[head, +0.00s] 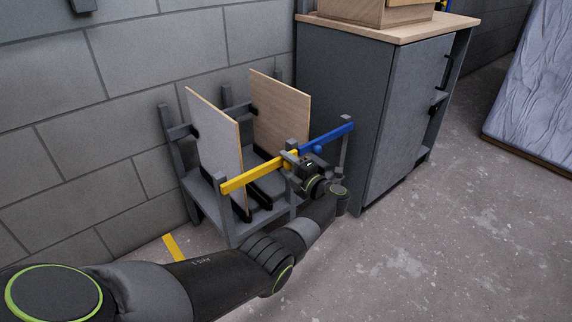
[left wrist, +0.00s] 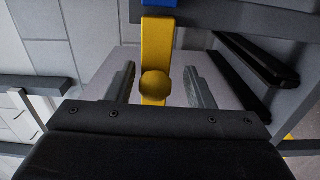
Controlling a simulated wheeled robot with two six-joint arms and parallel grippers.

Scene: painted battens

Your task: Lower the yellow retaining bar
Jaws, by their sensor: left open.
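The yellow retaining bar (head: 250,176) lies roughly level across the front of the left bay of a grey rack, in front of a pale panel (head: 214,135). My left gripper (head: 302,165) is at the bar's right end, by the rack's middle post. In the left wrist view, the yellow bar (left wrist: 157,42) runs between the two fingers of my open left gripper (left wrist: 160,88). A round yellow knob (left wrist: 154,84) on the bar sits between the fingers, with gaps visible on both sides. My right gripper is not in view.
A blue bar (head: 328,137) crosses the right bay, close beside my left gripper, with a wooden panel (head: 281,108) behind. The grey rack (head: 212,209) stands against a block wall. A grey cabinet (head: 341,80) stands to its right. The floor in front is clear.

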